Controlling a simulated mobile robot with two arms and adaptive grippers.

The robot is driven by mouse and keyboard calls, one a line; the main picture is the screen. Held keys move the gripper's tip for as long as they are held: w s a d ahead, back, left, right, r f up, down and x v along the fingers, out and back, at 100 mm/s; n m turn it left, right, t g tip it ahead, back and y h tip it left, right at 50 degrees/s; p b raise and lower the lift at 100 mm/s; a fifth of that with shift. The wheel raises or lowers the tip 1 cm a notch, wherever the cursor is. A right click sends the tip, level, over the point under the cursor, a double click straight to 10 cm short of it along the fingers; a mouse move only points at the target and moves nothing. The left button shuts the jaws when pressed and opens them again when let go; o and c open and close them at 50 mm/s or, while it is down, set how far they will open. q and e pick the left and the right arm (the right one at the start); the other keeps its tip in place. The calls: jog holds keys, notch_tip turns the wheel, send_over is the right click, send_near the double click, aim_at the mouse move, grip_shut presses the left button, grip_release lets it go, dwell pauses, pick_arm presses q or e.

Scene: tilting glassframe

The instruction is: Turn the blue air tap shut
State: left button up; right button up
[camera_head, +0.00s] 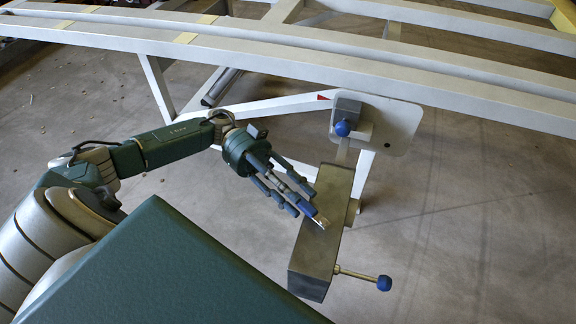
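A small blue piece with a bright metal end, which looks like the blue air tap (308,210), shows at the upper left face of a grey box (318,250). My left gripper (303,203) reaches in from the left, its fingers pointing down and right. The fingers are spread, with a gap between them, and the blue piece shows at their tips. I cannot tell whether they touch it. The fingers hide part of the piece. My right gripper is not in view.
A blue ball on a rod (384,283) sticks out right from the box. A blue knob (343,128) sits on a grey block on a white plate (400,125). Long white frame beams (300,62) cross above. The concrete floor (480,230) at right is clear.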

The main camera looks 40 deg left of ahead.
pick_arm(q)
jog(key=v, duration=1.2)
jog(key=shift+r, duration=0.1)
